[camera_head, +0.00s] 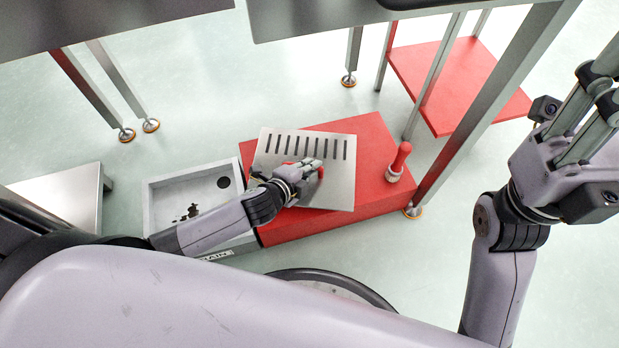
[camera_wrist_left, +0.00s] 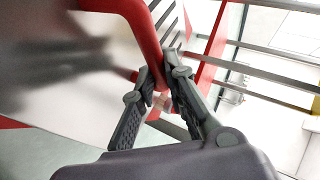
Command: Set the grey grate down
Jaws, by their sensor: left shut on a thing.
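The grey grate (camera_head: 335,186), a flat metal plate with a row of dark slots along its far edge, is over the red box (camera_head: 376,140) in the middle of the head view. I cannot tell whether it touches the box top. My left gripper (camera_head: 316,168) is shut on the grate's red handle, mostly hidden by the fingers there. In the left wrist view the red handle (camera_wrist_left: 138,18) runs down to the fingers (camera_wrist_left: 162,85), with the plate at left. My right gripper (camera_head: 592,112) is raised at the right edge, away from the grate; its fingers are partly cut off.
A grey basin (camera_head: 153,200) with a drain hole and dark debris stands left of the red box. A red bottle-shaped piece (camera_head: 399,162) stands on the box's right end. A metal post (camera_head: 480,118) rises close to its right. A red shelf (camera_head: 475,92) is behind.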

